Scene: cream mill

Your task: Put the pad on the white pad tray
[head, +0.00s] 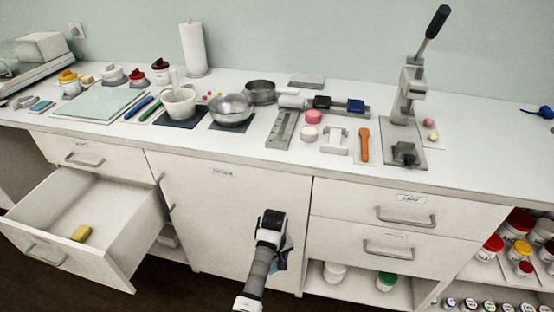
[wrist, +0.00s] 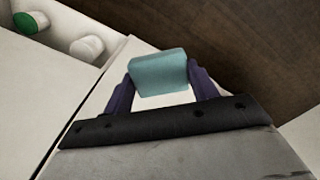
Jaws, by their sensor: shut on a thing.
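A light teal pad (wrist: 158,76) shows in the wrist view, pinched between the two dark purple fingers of my gripper (wrist: 161,84). In the head view my gripper (head: 281,260) hangs low in front of the cabinet doors, below the counter edge, and the pad is too small or hidden there to make out. A small blue pad-like piece (head: 41,106) lies at the far left of the counter. I cannot tell for sure which of the pale pieces there is the white pad tray.
An open drawer (head: 122,223) sticks out at the left with a yellow block (head: 81,233) inside. The counter holds bowls (head: 231,110), a paper roll (head: 194,48), a lever press (head: 408,95) and an orange tool (head: 364,145). Open shelves with jars stand at the right.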

